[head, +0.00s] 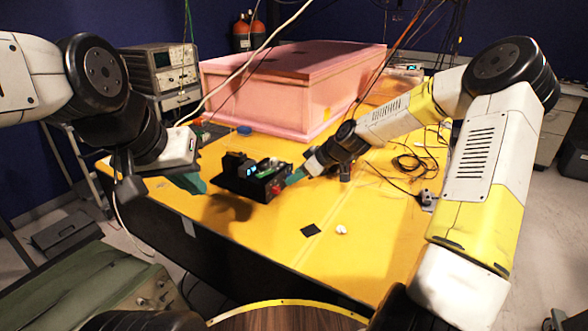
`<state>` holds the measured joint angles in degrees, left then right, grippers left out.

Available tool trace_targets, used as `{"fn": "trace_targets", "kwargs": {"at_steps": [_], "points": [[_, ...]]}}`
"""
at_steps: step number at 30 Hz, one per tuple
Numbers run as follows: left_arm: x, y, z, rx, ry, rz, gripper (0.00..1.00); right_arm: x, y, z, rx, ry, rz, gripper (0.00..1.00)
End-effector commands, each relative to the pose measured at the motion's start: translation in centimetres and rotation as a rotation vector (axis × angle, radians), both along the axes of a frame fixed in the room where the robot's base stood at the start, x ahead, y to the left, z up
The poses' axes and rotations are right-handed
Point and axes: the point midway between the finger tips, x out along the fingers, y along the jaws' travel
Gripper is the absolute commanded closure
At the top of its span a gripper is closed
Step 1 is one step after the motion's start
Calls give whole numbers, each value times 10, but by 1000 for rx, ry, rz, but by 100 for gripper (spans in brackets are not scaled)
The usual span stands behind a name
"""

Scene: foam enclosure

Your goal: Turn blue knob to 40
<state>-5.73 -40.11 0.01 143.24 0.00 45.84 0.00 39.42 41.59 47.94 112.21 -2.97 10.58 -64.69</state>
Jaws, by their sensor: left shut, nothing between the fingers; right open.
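A small black box (238,184) with a blue-lit part, a green part and a red part (276,189) on its right side sits on the yellow table. No blue knob can be made out clearly; the blue-lit spot (250,171) on the box is too small to tell. My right gripper (295,177), with teal fingers, is open close to the box's right side; I cannot tell if it touches. My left gripper (190,183), also teal-fingered, is shut and empty, left of the box and apart from it.
A big pink foam box (290,85) stands at the back of the yellow table (350,205). A small blue round item (244,130) lies before it. Black cables (415,163) coil at the right. A black square (311,230) and a white bit (341,229) lie in front.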

Motion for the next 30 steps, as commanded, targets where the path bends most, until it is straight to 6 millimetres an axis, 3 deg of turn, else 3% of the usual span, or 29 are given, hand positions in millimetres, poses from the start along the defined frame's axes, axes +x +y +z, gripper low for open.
{"fn": "trace_targets", "kwargs": {"at_steps": [1, 7, 20, 30], "points": [[0, 0, 0, 0, 0, 0, 100, 0, 0, 0, 0, 0, 0, 63], [0, 0, 0, 0, 0, 0, 100, 0, 0, 0, 0, 0, 0, 100], [0, 0, 0, 0, 0, 0, 100, 2, -2, 0, 37, 53, -1, 100], [0, 0, 0, 0, 0, 0, 100, 6, -4, -1, 169, 249, -1, 100]]}}
